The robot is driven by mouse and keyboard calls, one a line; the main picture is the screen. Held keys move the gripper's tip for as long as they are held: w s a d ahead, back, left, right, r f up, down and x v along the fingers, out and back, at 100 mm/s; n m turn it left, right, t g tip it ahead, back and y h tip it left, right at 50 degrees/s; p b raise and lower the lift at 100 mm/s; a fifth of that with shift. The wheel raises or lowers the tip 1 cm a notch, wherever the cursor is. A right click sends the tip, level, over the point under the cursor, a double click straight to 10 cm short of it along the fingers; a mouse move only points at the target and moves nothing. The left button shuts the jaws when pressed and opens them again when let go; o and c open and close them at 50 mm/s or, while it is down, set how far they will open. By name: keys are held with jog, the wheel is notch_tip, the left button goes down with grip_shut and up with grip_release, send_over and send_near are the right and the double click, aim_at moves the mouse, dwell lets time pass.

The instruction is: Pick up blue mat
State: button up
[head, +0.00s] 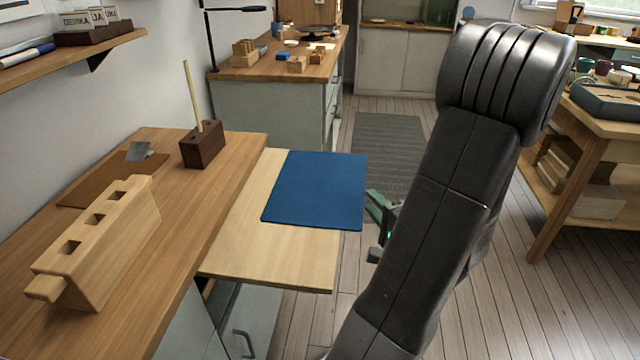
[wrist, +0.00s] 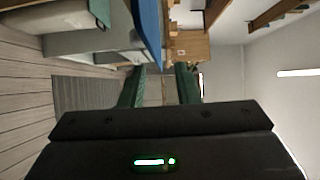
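The blue mat (head: 317,190) lies flat on a pale wooden board that sticks out from the workbench in the head view. Its right edge reaches slightly past the board's edge. My gripper (head: 377,203) is just right of the mat's right edge, partly hidden behind my arm. In the wrist view my gripper (wrist: 160,70) has its two green fingers apart with nothing held. The mat (wrist: 149,30) shows there nearly edge-on, its near end in line with the gap between the fingertips. Whether it is between them in depth I cannot tell.
The pale board (head: 275,262) joins the workbench (head: 150,260), which holds a slotted wooden block (head: 105,235) and a dark block with a stick (head: 203,145). A grey rug (head: 385,150) lies on the floor behind. Another table (head: 600,120) stands at right.

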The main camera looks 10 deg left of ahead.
aim_at(362, 194)
jog(key=shift+x, duration=2.6)
jog(key=shift+s+a+f, duration=0.15)
jog(key=shift+f, duration=0.05)
jog(key=shift+c, duration=0.4)
grip_shut()
